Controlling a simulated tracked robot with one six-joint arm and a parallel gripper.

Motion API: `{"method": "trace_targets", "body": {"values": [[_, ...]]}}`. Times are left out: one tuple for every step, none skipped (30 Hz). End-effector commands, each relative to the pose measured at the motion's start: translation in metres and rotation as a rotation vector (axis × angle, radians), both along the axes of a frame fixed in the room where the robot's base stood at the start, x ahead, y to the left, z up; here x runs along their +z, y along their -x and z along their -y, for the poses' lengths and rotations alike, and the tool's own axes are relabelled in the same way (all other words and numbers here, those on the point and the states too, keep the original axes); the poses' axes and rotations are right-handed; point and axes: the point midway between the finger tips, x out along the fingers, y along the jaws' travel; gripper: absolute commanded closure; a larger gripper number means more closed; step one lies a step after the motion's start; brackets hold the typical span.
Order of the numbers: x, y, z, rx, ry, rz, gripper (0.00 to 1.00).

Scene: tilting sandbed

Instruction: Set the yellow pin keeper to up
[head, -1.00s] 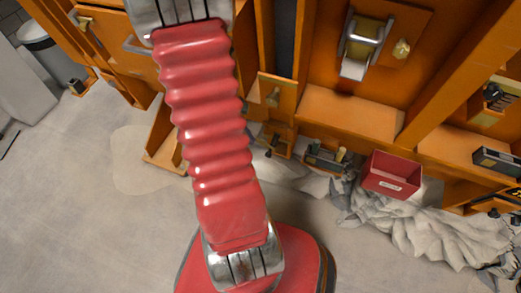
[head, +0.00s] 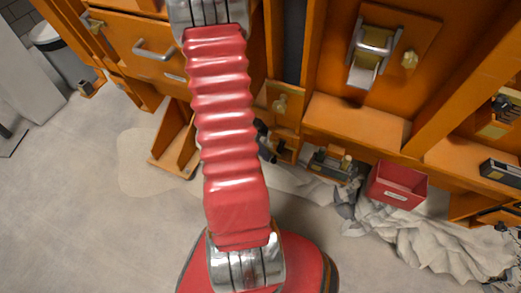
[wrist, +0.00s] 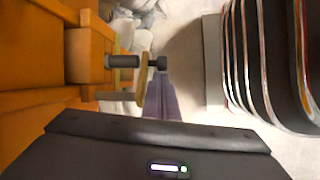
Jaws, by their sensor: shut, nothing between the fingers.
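In the wrist view, a yellow flat piece (wrist: 126,82), which looks like the pin keeper, sits on a dark horizontal pin (wrist: 120,61) standing out from an orange block. Its longer part hangs toward the bottom of the picture. My gripper (wrist: 160,88) is shut and empty, a narrow greyish-purple shape just right of the yellow piece. I cannot tell whether they touch. In the head view my red arm hides most of the gripper. A dark part shows beside a small orange bracket (head: 284,150), where the keeper is too small to make out.
An orange cabinet frame stands close on the left in the wrist view. In the head view a red bin (head: 397,186) and crumpled grey cloth (head: 425,238) lie right of the bracket. Open floor (head: 90,220) lies at left.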

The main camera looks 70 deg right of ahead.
Motion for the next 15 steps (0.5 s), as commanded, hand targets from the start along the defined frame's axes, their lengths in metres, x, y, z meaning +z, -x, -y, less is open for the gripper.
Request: {"method": "trace_targets", "body": {"values": [[-0.0047, 0.0021, 0.0005, 0.001, -0.002, -0.001, 1.0], [-0.0067, 0.003, 0.0009, 0.0, -0.001, -0.001, 1.0], [-0.009, 0.0041, 0.0014, 0.0, -0.001, -0.001, 1.0], [-0.0105, 0.0048, 0.0017, 0.001, -0.002, -0.001, 1.0], [-0.0119, 0.0055, 0.0019, 0.0, -0.001, -0.001, 1.0], [-0.0132, 0.006, 0.002, 0.0, -0.001, -0.001, 1.0], [-0.0138, 0.0062, 0.0023, -0.001, -0.001, -0.001, 1.0], [-0.0142, 0.0062, 0.0024, 0.0, -0.001, 0.0, 1.0], [-0.0146, 0.0063, 0.0026, 0.0, -0.001, 0.0, 1.0], [-0.0146, 0.0063, 0.0026, 0.0, 0.0, 0.0, 1.0], [-0.0146, 0.0062, 0.0026, 0.0, 0.0, 0.0, 1.0], [-0.0145, 0.0062, 0.0027, 0.0, 0.0, 0.0, 1.0], [-0.0145, 0.0062, 0.0026, 0.001, 0.0, 0.0, 1.0], [-0.0144, 0.0062, 0.0026, 0.001, 0.0, 0.0, 1.0], [-0.0145, 0.0061, 0.0026, 0.001, 0.0, 0.0, 1.0]]}}
